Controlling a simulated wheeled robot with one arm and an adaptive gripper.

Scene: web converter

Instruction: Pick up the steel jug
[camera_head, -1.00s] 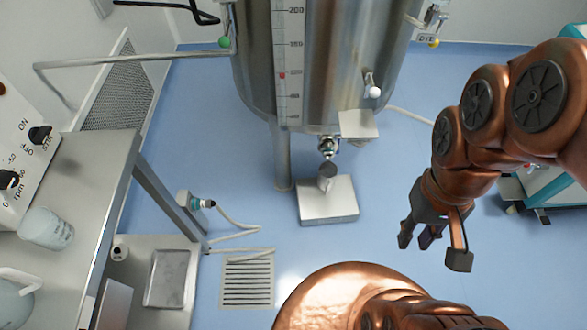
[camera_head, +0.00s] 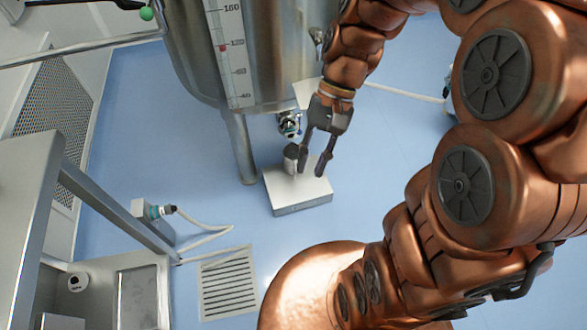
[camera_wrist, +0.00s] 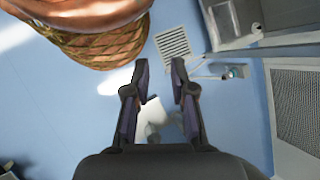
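The steel jug (camera_head: 290,158) is a small grey vessel with a dark top. It stands upright on a silver block (camera_head: 300,195) on the floor, below the tank's outlet valve. My gripper (camera_head: 311,174) is open and points down at the block. In the head view its left finger overlaps the jug's right side; I cannot tell whether it touches. In the wrist view my gripper (camera_wrist: 159,62) shows its two fingers apart with nothing held between the tips. The pale block (camera_wrist: 153,114) shows between and below them; the jug is hard to make out there.
The large steel tank (camera_head: 240,60) with its valve (camera_head: 289,124) hangs close above the jug. A tank leg (camera_head: 240,150) stands to the left. A steel bench (camera_head: 25,190) and floor grate (camera_head: 228,286) lie left. Blue floor (camera_head: 375,170) is open to the right.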

